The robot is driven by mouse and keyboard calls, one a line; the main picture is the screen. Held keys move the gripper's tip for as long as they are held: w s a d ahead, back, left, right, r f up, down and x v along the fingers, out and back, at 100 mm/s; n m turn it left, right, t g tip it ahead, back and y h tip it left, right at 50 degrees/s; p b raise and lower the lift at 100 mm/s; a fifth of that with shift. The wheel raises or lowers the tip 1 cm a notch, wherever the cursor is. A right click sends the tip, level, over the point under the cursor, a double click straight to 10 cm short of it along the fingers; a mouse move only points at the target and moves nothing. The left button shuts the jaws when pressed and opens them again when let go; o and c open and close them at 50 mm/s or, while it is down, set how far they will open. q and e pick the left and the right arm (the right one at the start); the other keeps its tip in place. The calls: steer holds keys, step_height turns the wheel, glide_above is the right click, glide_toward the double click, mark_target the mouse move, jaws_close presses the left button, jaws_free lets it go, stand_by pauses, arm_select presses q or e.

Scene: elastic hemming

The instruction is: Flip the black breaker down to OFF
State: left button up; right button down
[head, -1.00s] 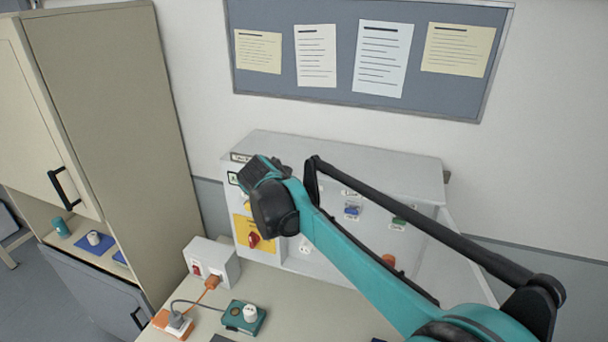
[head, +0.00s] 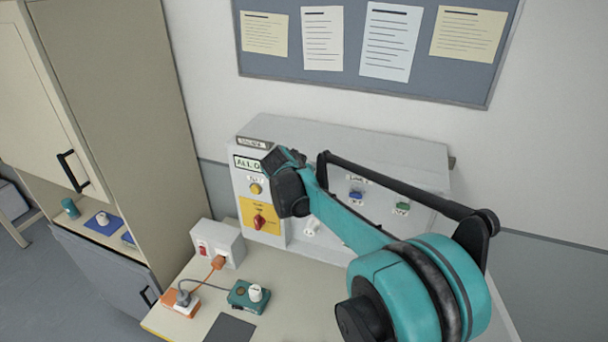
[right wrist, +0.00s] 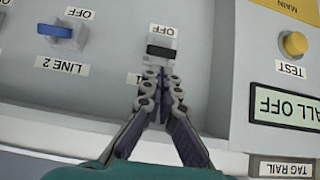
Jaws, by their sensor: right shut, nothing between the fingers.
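The black breaker (right wrist: 161,52) is in the upper middle of the right wrist view, where the panel lettering appears upside down. Its dark handle sits close to an OFF label (right wrist: 162,31). My right gripper (right wrist: 161,76) is shut and empty, with its fingertips at the breaker's lower edge in that picture; I cannot tell whether they touch. The fingers partly cover the label on that side. In the head view my right arm hides the black breaker, and the right fingers are not clearly visible. My left gripper is in neither view.
A blue LINE 2 breaker (right wrist: 57,31) is beside it. The grey panel (head: 310,140) also carries an ALL OFF sign (right wrist: 284,106), a yellow TEST button (right wrist: 295,44), a red knob (head: 259,221) and a green breaker (head: 402,207). A socket box (head: 218,240) stands left.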

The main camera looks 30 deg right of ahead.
steer(key=shift+x, duration=0.9)
steer(key=shift+s+a+f+h+b, duration=0.2)
steer(key=shift+h+b, duration=0.1)
steer(key=shift+b, duration=0.35)
steer(key=shift+t, duration=0.4)
steer(key=f+t+h+b, duration=0.1)
steer(key=h+b, duration=0.1)
steer(key=b, duration=0.2)
steer(key=s+a+f+t+h+b, duration=0.1)
steer(key=t+h+b, duration=0.1)
steer(key=b, duration=0.3)
steer(key=f+t+h+b, duration=0.1)
steer(key=t+b, duration=0.1)
steer(key=b, duration=0.3)
steer(key=shift+s+a+f+h, duration=0.2)
steer(key=shift+a+f+h, duration=0.1)
steer(key=shift+f+h, duration=0.1)
